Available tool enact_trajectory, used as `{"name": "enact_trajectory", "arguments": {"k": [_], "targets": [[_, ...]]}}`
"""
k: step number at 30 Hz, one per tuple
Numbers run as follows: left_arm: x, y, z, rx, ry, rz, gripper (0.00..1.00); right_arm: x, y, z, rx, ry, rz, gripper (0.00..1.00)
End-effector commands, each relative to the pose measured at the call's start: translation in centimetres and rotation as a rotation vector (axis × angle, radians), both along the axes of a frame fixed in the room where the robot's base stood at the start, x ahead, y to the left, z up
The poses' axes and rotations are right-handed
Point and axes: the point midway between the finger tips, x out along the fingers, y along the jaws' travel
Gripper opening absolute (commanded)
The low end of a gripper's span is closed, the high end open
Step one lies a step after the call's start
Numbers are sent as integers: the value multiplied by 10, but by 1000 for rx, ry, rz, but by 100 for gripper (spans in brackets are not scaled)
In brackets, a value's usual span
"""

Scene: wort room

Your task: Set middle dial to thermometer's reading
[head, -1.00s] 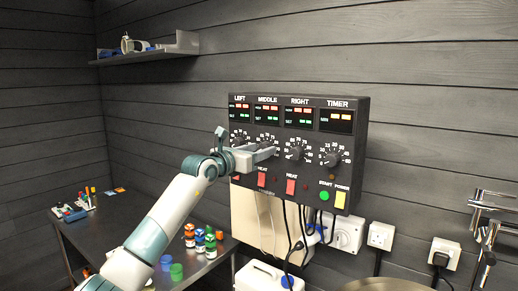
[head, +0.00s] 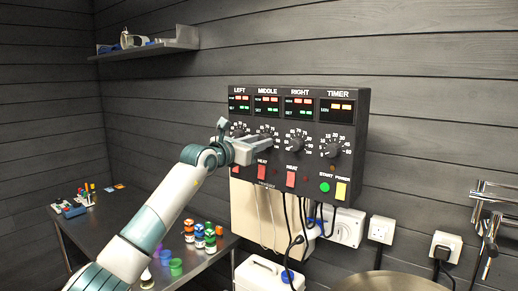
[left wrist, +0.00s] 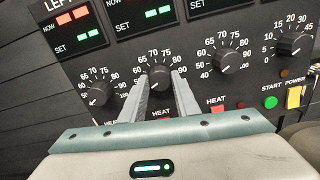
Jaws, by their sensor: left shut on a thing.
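The black control box (head: 345,180) hangs on the wall with LEFT, MIDDLE, RIGHT and TIMER columns. My left gripper (head: 268,143) is at the middle dial, its fingers pointing into the panel. In the left wrist view both fingers (left wrist: 160,95) are closed around the black middle dial (left wrist: 159,77), whose scale shows above it. The left dial (left wrist: 98,94), right dial (left wrist: 228,59) and timer dial (left wrist: 290,42) are free. The middle display (head: 267,106) is lit red and green, its digits too small to read. I cannot make out a thermometer. My right gripper is not in view.
Red heat switches (head: 291,179), a green start button (head: 325,187) and a yellow power switch (head: 341,191) sit below the dials. Cables hang under the box. A dark table (head: 110,226) with small pots stands at left; a shelf (head: 150,48) is above.

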Motion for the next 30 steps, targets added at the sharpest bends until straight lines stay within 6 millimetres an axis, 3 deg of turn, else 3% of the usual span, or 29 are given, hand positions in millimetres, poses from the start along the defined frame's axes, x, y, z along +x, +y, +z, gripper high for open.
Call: {"name": "enact_trajectory", "arguments": {"k": [1, 15, 30], "targets": [[0, 1, -5, 23, -19, 2, 6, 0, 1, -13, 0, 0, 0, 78], [0, 1, -5, 349, -255, 3, 6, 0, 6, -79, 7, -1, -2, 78], [0, 1, -2, 734, -533, 1, 6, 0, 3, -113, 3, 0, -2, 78]]}}
